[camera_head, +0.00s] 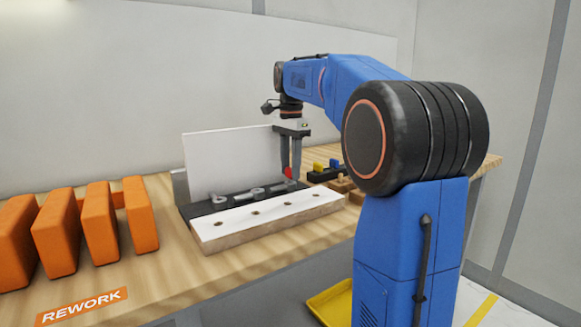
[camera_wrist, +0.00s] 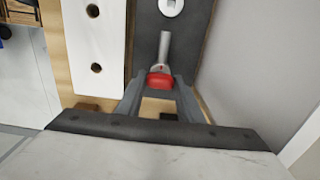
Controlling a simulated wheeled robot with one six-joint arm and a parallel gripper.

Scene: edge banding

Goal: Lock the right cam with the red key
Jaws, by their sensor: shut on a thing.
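My gripper (camera_head: 288,172) points down at the right end of the dark fixture and is shut on the red key (camera_head: 288,172). In the wrist view, the red key handle (camera_wrist: 160,81) sits between the two fingertips, with its grey shaft (camera_wrist: 164,48) reaching away over the dark base (camera_wrist: 187,60). A row of grey cams, one of them the middle cam (camera_head: 257,192), lies along the dark fixture (camera_head: 195,210). The right cam is largely hidden by the gripper and key; I cannot tell whether the key is seated in it. A pale round cam (camera_wrist: 171,6) shows farther along the base.
An upright white panel (camera_head: 230,160) stands behind the fixture; a white-topped strip with holes (camera_head: 225,228) lies in front. A dark holder with yellow and blue pieces (camera_head: 322,174) is just right. Orange blocks (camera_head: 60,235) stand left.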

